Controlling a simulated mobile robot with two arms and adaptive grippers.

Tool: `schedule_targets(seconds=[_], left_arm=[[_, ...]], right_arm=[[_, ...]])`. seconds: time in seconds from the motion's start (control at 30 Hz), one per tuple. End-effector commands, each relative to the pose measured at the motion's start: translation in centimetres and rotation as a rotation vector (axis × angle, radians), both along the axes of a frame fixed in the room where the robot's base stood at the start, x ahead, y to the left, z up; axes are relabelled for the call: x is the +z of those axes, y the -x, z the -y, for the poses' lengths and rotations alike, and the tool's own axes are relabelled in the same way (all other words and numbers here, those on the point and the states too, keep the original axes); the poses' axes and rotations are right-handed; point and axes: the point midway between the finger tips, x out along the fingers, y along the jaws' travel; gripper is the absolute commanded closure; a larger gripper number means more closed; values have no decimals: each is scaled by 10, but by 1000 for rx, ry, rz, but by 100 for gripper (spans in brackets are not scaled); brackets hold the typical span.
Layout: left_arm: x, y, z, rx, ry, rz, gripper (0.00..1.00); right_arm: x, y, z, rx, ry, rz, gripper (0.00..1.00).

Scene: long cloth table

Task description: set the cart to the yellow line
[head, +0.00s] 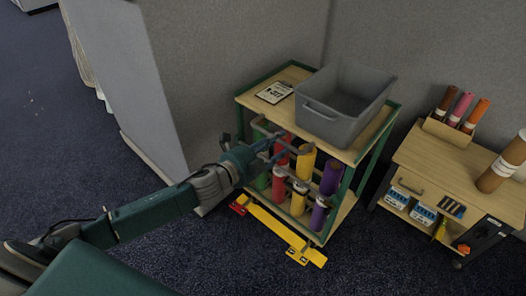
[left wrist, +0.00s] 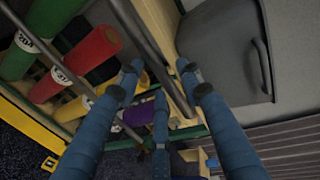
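The cart (head: 371,152) has a green frame, a wooden top and a lower shelf of coloured rolls. It stands upright beside a grey partition. The yellow line (head: 270,226) lies on the floor along the cart's near lower edge; I cannot tell whether they touch or overlap. My left gripper (head: 283,150) is at the cart's near side, just below the top. In the left wrist view, the left gripper (left wrist: 160,72) has its fingers spread, with a thin grey rail (left wrist: 150,45) of the cart passing between them. They do not look closed on it. My right gripper is out of view.
A grey bin (head: 345,103) and a clipboard (head: 274,92) sit on the cart top. A wooden cabinet (head: 450,165) with rolls stands to the right. A grey partition (head: 225,70) is behind and left. Dark carpet (head: 60,130) is open at left.

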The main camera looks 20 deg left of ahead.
Motion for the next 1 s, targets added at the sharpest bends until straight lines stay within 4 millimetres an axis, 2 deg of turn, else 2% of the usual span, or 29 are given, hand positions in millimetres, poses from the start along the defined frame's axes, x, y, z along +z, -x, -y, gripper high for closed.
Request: schedule_targets(seconds=[0.3,0.5,0.7,1.0], left_arm=[[10,60,-21,-1,-2,-5,63],[16,84,-31,1,-2,-5,63],[19,94,-35,1,-1,-3,63],[20,95,-35,1,-2,-1,63]], right_arm=[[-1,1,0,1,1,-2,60],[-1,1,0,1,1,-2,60],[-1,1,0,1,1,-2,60],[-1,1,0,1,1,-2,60]])
